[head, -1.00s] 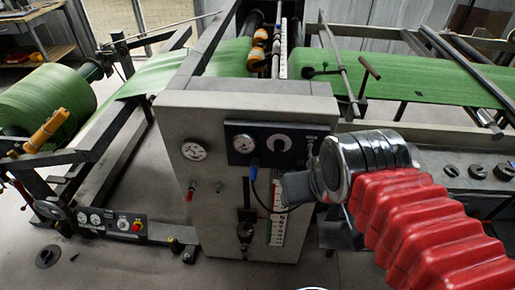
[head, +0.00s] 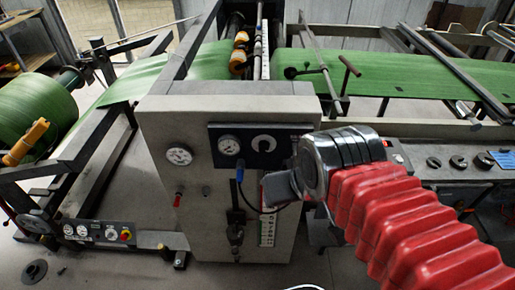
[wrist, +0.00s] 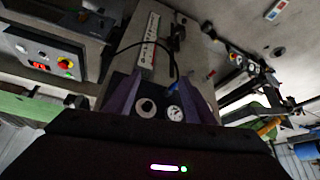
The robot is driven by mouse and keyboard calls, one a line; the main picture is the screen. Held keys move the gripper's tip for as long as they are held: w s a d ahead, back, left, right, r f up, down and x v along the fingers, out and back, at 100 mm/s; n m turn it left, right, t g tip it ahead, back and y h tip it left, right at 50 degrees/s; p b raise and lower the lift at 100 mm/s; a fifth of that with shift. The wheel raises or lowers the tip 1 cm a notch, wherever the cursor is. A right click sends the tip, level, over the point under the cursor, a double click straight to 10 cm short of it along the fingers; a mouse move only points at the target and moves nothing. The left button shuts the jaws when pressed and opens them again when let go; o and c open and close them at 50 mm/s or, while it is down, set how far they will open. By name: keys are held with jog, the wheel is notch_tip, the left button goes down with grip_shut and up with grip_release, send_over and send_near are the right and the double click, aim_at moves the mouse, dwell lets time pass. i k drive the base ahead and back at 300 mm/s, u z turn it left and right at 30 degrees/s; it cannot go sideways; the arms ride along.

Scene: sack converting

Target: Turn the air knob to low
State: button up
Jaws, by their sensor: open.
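The air knob is probably the round pale dial (head: 264,143) on the black panel (head: 246,160) at the top of the grey cabinet's front. A white-faced gauge (head: 229,145) sits just left of it. My gripper (head: 282,188) is in front of the cabinet, below and right of the dial in the head view, and partly hides the panel's right end. In the wrist view, which is upside down, the dial (wrist: 147,106) and gauge (wrist: 175,114) show between the two spread fingers of my gripper (wrist: 160,88). The gripper is open and empty. The dial's setting is too small to read.
The grey cabinet (head: 158,118) carries another gauge (head: 179,155), a blue-ended hose (head: 240,176) and a red fitting (head: 178,199). Green fabric (head: 400,75) runs behind. A low control box (head: 100,233) stands at the left, and a console with black knobs (head: 458,162) at the right.

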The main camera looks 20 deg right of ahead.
aim_at(263, 146)
jog(key=k, duration=0.5)
jog(key=u, duration=2.5)
jog(key=k, duration=0.1)
jog(key=u, duration=0.15)
